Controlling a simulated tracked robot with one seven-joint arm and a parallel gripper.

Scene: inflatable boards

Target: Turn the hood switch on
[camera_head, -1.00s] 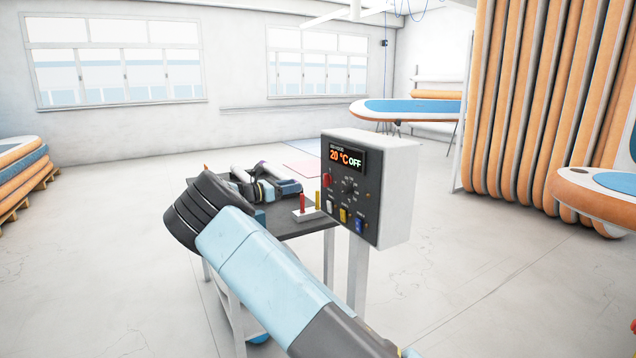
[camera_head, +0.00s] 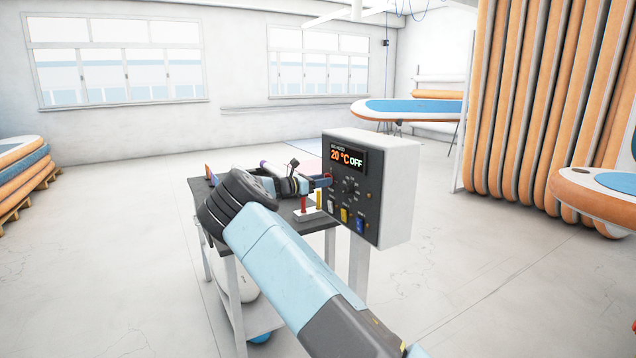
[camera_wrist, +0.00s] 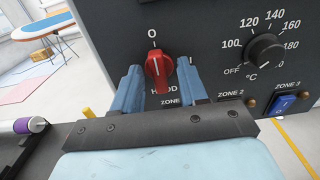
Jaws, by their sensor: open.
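The hood switch (camera_wrist: 158,72) is a red rotary knob on the dark control panel (camera_wrist: 210,22), with a "0" above it and a partly covered "HOOD" label below. Its pale mark points up towards the "0". My gripper (camera_wrist: 159,68) is open, with one blue finger on each side of the knob; I cannot tell whether either finger touches it. In the head view my gripper (camera_head: 320,181) is at the panel's left edge and largely covers the knob. The display (camera_head: 346,158) reads 20 °C and OFF.
A black temperature dial (camera_wrist: 265,52) and a blue zone 3 switch (camera_wrist: 284,102) sit right of the knob. White, yellow and blue switches line the panel's lower part. A dark-topped cart (camera_head: 290,222) stands below my arm, with a small red-and-yellow-posted block (camera_head: 309,215) on it.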

